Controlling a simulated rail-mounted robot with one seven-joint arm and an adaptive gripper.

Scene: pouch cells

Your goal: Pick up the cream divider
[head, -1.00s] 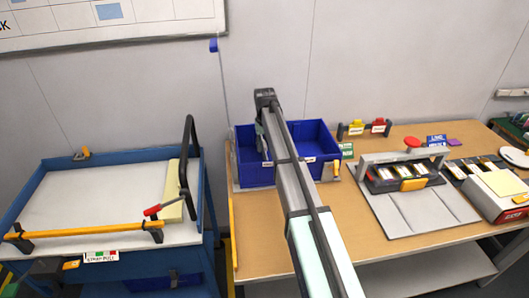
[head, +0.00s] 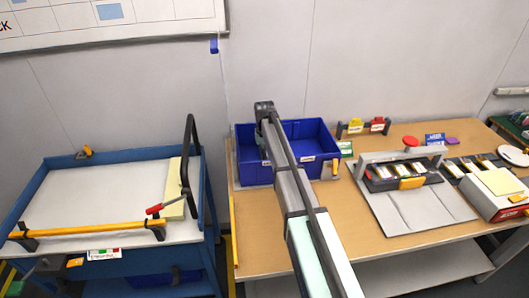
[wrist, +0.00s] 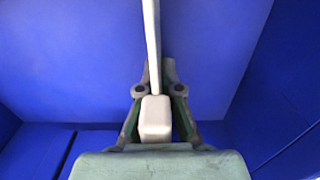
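The cream divider (wrist: 152,40) shows edge-on in the wrist view as a thin upright strip with a thicker block (wrist: 155,118) at its near end. It stands inside the blue bin (head: 318,132), whose blue walls fill the wrist view. My gripper (wrist: 159,88) is down in the bin, with its two fingers drawn in close on either side of the divider's block; it looks shut on it. The exact contact at the pads is partly hidden. In the head view my arm covers part of the bin, and the divider cannot be made out there.
The bin sits at the left of the wooden table (head: 300,240). To its right are a grey fixture (head: 430,215) with pouch cells and a red-knobbed clamp (head: 411,141). A blue cart (head: 90,205) with a yellow bar (head: 85,231) stands left.

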